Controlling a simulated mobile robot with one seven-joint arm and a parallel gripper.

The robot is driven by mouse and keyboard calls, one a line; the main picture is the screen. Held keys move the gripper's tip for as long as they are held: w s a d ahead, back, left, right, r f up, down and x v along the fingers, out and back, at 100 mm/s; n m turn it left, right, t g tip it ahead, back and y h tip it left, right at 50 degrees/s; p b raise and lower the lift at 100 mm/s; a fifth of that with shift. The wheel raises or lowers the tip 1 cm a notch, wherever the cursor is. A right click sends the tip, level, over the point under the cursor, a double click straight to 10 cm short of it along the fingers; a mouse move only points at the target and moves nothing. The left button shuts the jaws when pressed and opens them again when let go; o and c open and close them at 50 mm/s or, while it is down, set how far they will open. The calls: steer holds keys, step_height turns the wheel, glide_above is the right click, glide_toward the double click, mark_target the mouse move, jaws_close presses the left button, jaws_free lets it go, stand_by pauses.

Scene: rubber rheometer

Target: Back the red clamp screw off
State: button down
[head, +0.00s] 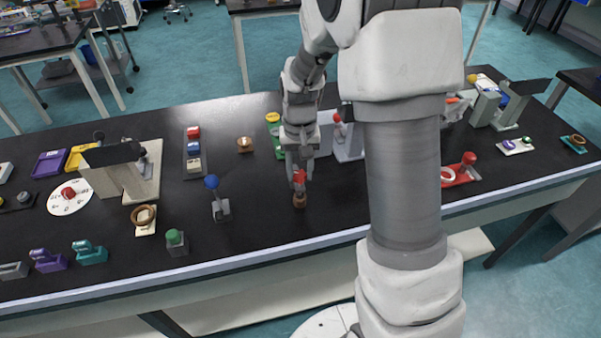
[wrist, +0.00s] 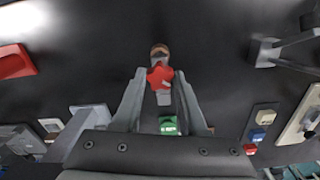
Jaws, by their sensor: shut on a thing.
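The red clamp screw (head: 299,177) is a star-shaped knob above a small brown and grey fitting (head: 299,200) on the black bench. In the wrist view the red knob (wrist: 160,76) lies between my fingertips, with the brown end of the fitting (wrist: 160,50) just beyond it. My gripper (head: 299,172) points down over the fitting and is shut on the red knob. The screw's thread is hidden.
A blue-knobbed lever (head: 212,183) and a green button block (head: 176,240) stand to the left. A block of coloured switches (head: 193,150) stands farther back. A red fixture (head: 461,172) lies to the right. Bare bench surrounds the fitting.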

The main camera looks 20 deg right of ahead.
steer(key=n, duration=0.4)
steer(key=n, duration=0.4)
steer(key=shift+n+p, duration=0.3)
steer(key=shift+n, duration=0.1)
steer(key=c, duration=0.6)
jaws_free()
